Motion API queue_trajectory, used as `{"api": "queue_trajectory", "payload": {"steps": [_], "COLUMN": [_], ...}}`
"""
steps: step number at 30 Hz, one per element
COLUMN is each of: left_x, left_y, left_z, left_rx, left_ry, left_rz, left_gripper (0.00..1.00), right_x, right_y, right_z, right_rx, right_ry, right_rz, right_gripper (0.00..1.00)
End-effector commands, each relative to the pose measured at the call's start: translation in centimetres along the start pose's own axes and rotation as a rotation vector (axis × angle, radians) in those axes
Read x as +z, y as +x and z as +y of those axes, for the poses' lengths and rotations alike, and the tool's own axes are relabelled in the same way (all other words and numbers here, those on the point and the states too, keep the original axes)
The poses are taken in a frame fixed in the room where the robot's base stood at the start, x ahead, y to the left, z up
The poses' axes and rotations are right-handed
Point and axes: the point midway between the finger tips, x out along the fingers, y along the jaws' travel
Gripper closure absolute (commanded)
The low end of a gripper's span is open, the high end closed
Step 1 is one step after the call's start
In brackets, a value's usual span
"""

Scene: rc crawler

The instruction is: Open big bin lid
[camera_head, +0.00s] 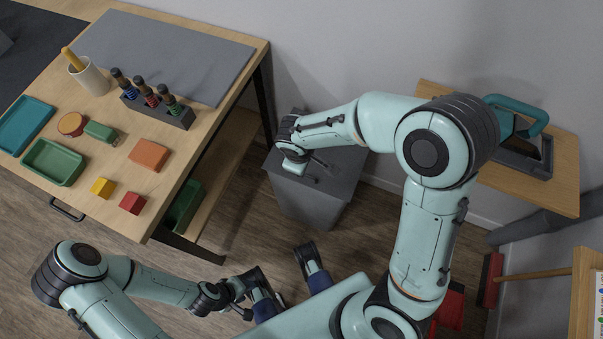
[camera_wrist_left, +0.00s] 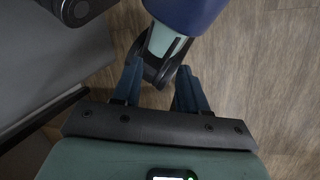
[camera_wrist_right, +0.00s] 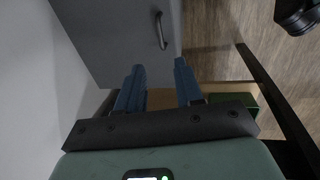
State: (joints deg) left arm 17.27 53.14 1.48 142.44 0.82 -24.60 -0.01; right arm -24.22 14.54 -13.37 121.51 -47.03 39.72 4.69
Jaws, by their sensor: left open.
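The big bin (camera_head: 308,208) is a grey tapered box standing on the floor by the wall. Its flat grey lid (camera_head: 338,172) appears shut. In the right wrist view the lid (camera_wrist_right: 110,38) carries a dark bar handle (camera_wrist_right: 160,31). My right gripper (camera_wrist_right: 159,84) is above the lid's left side in the head view, its fingers spread and empty, apart from the handle. Its fingertips are hidden in the head view. My left gripper (camera_wrist_left: 158,82) is open and empty, low near my base; it also shows in the head view (camera_head: 268,292).
A wooden workbench (camera_head: 225,50) with trays, blocks and a screwdriver rack (camera_head: 158,106) stands left of the bin. A wooden table (camera_head: 560,170) with a teal-handled tool is at right. A red broom (camera_head: 490,280) leans below it. Floor before the bin is partly clear.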

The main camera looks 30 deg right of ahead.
Motion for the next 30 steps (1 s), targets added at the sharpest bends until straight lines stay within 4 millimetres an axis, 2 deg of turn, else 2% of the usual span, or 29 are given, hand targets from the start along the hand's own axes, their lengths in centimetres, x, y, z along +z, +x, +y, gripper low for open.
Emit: {"api": "queue_trajectory", "payload": {"steps": [1, 9, 15, 21, 29, 30], "left_x": [-0.1, -1.5, -3.2, -3.8, -3.9, -3.9], "left_y": [0.4, 1.7, 2.5, 2.7, 2.6, 2.6], "left_z": [-0.1, -0.4, -0.8, -0.9, -0.9, -0.9], "left_rx": [0.000, 0.002, 0.000, -0.001, -0.001, -0.001], "left_ry": [0.000, -0.001, -0.005, -0.006, -0.007, -0.007], "left_rz": [0.002, 0.039, 0.084, 0.102, 0.103, 0.103], "left_gripper": [0.57, 0.57, 0.57, 0.57, 0.57, 0.57], "right_x": [0.1, 0.1, 0.1, 0.1, 0.1, 0.1], "right_y": [1.3, 7.2, 10.2, 11.3, 11.3, 11.3], "right_z": [-0.1, -0.2, -0.1, -0.1, -0.1, -0.1], "right_rx": [-0.003, -0.004, -0.004, -0.003, -0.003, -0.003], "right_ry": [0.000, 0.001, 0.002, 0.002, 0.002, 0.002], "right_rz": [-0.005, -0.005, -0.003, -0.001, 0.000, 0.000], "right_gripper": [0.64, 0.64, 0.64, 0.64, 0.64, 0.74]}}
